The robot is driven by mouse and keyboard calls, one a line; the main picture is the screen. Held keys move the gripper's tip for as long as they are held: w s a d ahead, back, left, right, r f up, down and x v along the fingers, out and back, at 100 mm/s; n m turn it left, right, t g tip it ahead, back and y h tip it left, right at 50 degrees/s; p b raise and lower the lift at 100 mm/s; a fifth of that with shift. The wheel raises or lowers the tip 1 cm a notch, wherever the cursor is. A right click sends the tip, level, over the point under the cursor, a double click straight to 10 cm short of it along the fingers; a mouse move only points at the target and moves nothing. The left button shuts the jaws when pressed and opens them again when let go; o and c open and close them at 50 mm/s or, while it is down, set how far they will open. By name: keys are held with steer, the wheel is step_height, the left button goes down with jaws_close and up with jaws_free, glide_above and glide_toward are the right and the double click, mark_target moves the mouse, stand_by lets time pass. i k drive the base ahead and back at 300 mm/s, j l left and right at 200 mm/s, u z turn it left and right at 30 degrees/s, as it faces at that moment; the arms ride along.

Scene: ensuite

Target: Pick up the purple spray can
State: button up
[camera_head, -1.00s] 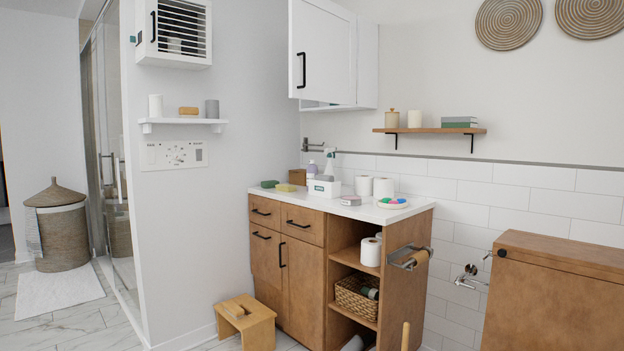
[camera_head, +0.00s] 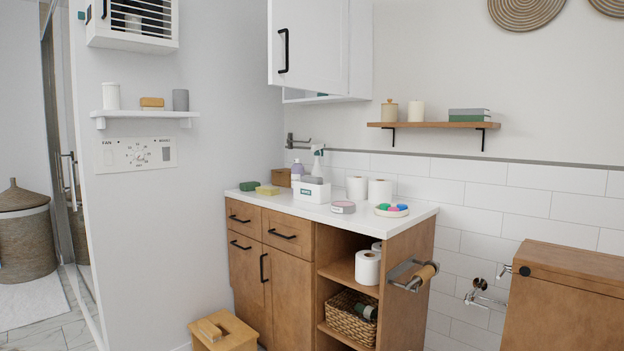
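A bottle with a light purple body (camera_head: 297,171) stands upright at the back left of the white counter (camera_head: 335,214). It is small in view, and I cannot tell whether it is a spray can. It stands behind the left end of a white caddy (camera_head: 302,190), which hides its lower part. A white spray bottle with a trigger head (camera_head: 317,162) rises at the caddy, just right of the purple one. My gripper is not in view.
A brown box (camera_head: 281,177), yellow sponge (camera_head: 267,190), green item (camera_head: 248,186), toilet rolls (camera_head: 380,192), pink tin (camera_head: 343,207) and dish (camera_head: 391,211) share the counter. A wooden stool (camera_head: 224,335) stands before the cabinet. An open cabinet door (camera_head: 308,45) hangs above.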

mark_target(298, 169)
steer(key=i+j+z, duration=0.1)
steer(key=i, duration=0.45)
steer(key=i+j+z, duration=0.15)
steer(key=i, duration=0.35)
steer(key=i+j+z, duration=0.1)
steer(key=i+j, duration=0.25)
steer(key=i, duration=0.2)
steer(key=i+j+z, duration=0.15)
steer(key=i+j, duration=0.15)
steer(key=i, duration=0.2)
steer(key=i+j+z, duration=0.1)
steer(key=i+j, duration=0.25)
steer(key=i, duration=0.15)
steer(key=i+j, duration=0.15)
steer(key=i, duration=0.2)
steer(key=i+j+z, duration=0.1)
steer(key=i, duration=0.3)
